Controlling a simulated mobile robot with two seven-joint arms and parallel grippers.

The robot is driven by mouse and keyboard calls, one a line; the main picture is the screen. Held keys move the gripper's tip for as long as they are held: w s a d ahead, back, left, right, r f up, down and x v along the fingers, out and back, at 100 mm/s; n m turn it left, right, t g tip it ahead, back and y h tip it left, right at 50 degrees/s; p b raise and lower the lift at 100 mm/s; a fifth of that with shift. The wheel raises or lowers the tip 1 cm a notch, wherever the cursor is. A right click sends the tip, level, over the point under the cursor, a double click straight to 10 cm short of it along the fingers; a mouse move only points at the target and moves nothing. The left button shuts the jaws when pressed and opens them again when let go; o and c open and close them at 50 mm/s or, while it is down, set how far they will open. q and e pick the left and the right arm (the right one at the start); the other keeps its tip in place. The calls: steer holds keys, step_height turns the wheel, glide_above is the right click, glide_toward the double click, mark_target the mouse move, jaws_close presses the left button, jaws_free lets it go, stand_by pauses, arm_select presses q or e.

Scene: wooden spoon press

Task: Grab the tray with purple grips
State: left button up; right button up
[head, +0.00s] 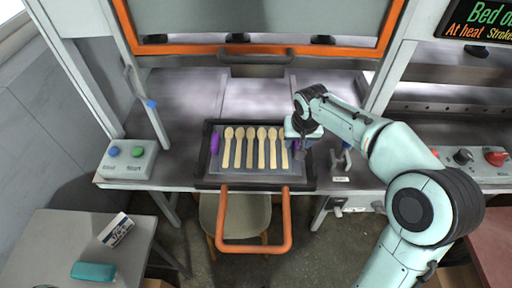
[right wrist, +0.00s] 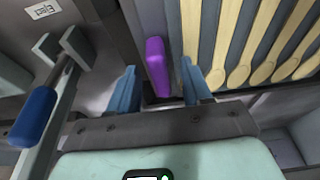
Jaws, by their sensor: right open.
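The dark tray (head: 262,174) lies flat on the press bed in the head view, with several wooden spoons (head: 250,147) side by side in it. Its left purple grip (head: 214,142) is free. Its right purple grip (head: 299,148) is under my right gripper (head: 301,138). In the right wrist view, this purple grip (right wrist: 157,66) stands between the two blue fingers of my open right gripper (right wrist: 160,80), with a gap on each side. The fingers are not closed on it. My left gripper is not in view.
An orange loop handle (head: 253,249) juts out in front of the tray. A raised press door with an orange edge (head: 255,49) is behind. A blue-handled lever (right wrist: 36,117) labelled Eject is beside my right gripper. A button box (head: 127,158) is at left.

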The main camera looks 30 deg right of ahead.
jaws_close()
steer(key=shift+r, duration=0.1)
